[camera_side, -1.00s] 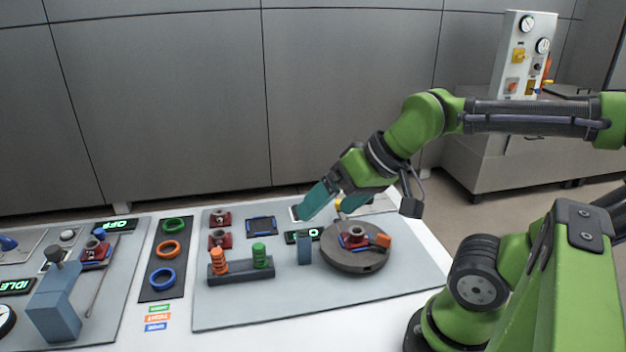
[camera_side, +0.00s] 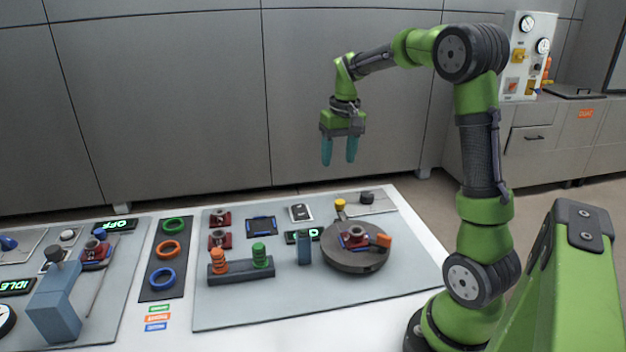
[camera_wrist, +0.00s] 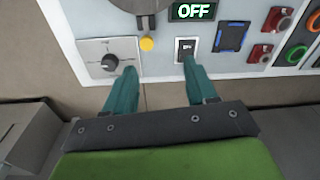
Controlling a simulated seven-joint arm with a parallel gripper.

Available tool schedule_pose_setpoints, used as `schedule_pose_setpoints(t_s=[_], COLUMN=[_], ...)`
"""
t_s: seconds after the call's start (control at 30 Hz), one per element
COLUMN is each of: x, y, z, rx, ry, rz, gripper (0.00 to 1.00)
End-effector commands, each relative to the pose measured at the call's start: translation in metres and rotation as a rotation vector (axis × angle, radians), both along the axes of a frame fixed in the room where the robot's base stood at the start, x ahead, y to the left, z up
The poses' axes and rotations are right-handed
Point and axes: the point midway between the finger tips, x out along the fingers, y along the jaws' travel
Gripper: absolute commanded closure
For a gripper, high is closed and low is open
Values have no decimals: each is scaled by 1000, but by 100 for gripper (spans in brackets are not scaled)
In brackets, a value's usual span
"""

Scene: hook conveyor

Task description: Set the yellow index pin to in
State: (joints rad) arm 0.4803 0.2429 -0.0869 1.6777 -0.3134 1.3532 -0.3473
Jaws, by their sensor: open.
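The yellow index pin (camera_side: 340,207) stands at the back edge of the round grey turntable (camera_side: 352,262) in the side view. In the wrist view its yellow round top (camera_wrist: 147,44) shows beside the turntable's rim (camera_wrist: 112,18). I cannot tell from these frames whether the pin is in or out. My gripper (camera_side: 340,162) is open and empty, pointing down, high above the back of the bench. In the wrist view my two teal fingers (camera_wrist: 158,85) are apart, with the pin ahead of the gap between them and not touched.
A black knob (camera_wrist: 109,62) on a pale plate and a rocker switch (camera_wrist: 186,46) flank the pin. A display reading OFF (camera_wrist: 193,11) lies beyond. A red part with an orange piece (camera_side: 382,240) sits on the turntable. A blue-grey block (camera_side: 304,248) stands left of it.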

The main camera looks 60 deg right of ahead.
Motion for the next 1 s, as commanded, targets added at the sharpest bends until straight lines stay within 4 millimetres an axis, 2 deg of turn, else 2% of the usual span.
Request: schedule_pose_setpoints(t_s=[0.03,0.13,0.23,0.37,0.57,1.0], x=[4,9,11,8,8,8], y=[-19,-37,-39,-36,-35,-35], z=[-5,-2,12,5,-27,-121], rx=[0,-4,-11,4,4,5], ry=[33,72,78,92,92,92], rz=[1,33,77,102,103,100], gripper=[44,44,44,44,44,44])
